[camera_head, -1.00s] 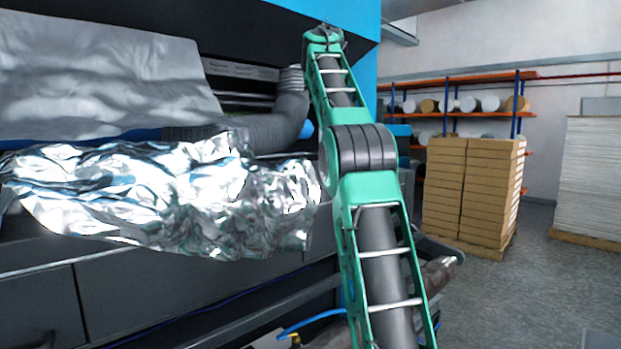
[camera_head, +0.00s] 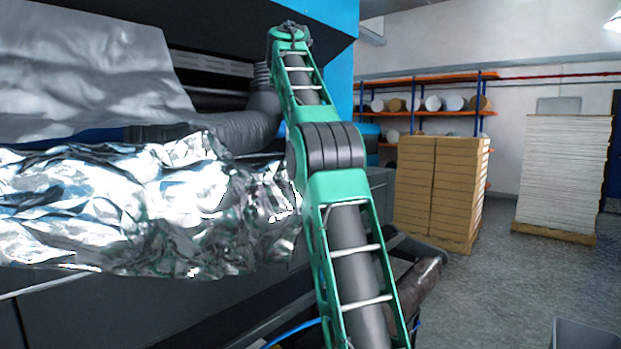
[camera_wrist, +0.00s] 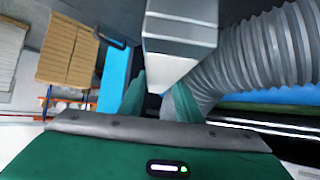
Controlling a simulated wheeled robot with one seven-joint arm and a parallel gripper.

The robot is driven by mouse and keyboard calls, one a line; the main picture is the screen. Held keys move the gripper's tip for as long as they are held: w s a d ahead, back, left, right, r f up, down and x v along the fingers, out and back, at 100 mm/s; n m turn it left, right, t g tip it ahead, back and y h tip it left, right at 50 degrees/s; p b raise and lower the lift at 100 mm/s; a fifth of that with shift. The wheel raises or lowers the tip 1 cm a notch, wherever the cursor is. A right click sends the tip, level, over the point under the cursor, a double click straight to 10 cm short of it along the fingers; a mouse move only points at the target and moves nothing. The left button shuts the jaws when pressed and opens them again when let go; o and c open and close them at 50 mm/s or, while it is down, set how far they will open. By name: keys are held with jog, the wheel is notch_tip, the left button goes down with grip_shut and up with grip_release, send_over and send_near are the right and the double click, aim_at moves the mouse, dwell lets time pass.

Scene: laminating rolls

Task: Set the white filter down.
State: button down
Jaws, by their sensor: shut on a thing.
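The white filter (camera_wrist: 180,30) shows in the wrist view as a pale grey-white block at the top middle. My gripper (camera_wrist: 160,100) shows there by its green fingers, shut on the near end of the block. The block partly covers the fingertips, so the exact contact is hidden. In the head view my green arm reaches up and away, and neither the gripper nor the filter can be made out there.
A ribbed grey hose (camera_wrist: 250,60) runs close beside the filter. Crumpled silver foil (camera_head: 140,210) hangs along the dark machine at left. Stacked cartons (camera_head: 440,190), a white paper stack (camera_head: 563,165) and orange shelving (camera_head: 430,77) stand behind. A grey-edged object (camera_head: 585,337) shows at lower right. Floor at right is open.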

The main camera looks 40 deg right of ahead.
jog(key=s+d+f, duration=0.2)
jog(key=s+f, duration=0.9)
jog(key=shift+s+d, duration=0.15)
jog(key=shift+d, duration=0.2)
jog(key=c, duration=1.3)
grip_release()
jog(key=shift+v, duration=6)
jog(key=shift+d, duration=0.1)
